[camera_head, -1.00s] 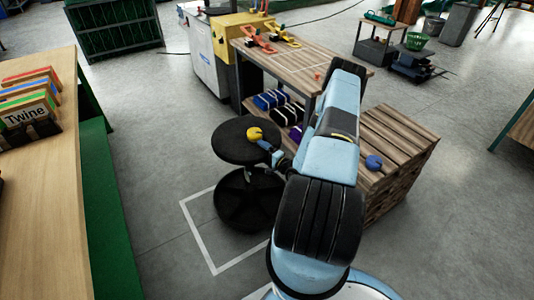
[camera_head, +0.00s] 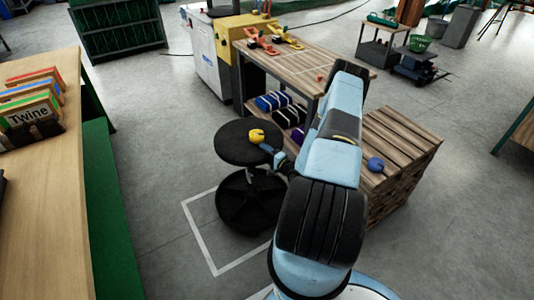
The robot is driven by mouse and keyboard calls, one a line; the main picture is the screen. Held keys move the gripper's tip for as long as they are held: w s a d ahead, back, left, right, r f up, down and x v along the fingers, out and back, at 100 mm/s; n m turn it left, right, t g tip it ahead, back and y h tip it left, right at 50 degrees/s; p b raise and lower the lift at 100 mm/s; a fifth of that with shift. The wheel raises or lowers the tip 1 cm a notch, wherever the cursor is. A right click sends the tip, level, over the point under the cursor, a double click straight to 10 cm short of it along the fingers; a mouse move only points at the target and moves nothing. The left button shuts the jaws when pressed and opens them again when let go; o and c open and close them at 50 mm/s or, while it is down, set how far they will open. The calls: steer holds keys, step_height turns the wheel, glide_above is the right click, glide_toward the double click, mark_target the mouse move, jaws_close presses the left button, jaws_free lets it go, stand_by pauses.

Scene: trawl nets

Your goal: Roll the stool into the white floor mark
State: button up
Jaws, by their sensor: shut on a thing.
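The stool has a round black seat (camera_head: 236,146) and a round black base (camera_head: 240,214), and stands upright. The white floor mark (camera_head: 199,236) is a square outline; its left and front lines show. The base covers the mark's back right part in the picture, so I cannot tell how much of it lies inside. A yellow notched piece (camera_head: 257,136) shows over the seat's right part. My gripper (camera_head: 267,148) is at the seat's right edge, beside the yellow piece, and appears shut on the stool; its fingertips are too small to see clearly.
A wooden workbench (camera_head: 300,62) with a lower shelf stands behind the stool. A slatted wooden stack (camera_head: 408,140) with a blue ball (camera_head: 375,165) is to the right. A long counter (camera_head: 45,215) lines the left. Floor left of the mark is clear.

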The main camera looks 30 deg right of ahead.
mark_target(243, 161)
steer(key=shift+a+f, duration=0.1)
steer(key=shift+f, duration=0.05)
jaws_close()
steer(key=shift+w+a, duration=0.15)
steer(key=shift+a, duration=2.65)
steer(key=shift+w+a, duration=0.15)
steer(key=shift+a, duration=2.65)
steer(key=o, duration=1.6)
jaws_free()
steer(key=shift+o, duration=0.2)
steer(key=shift+d, duration=0.1)
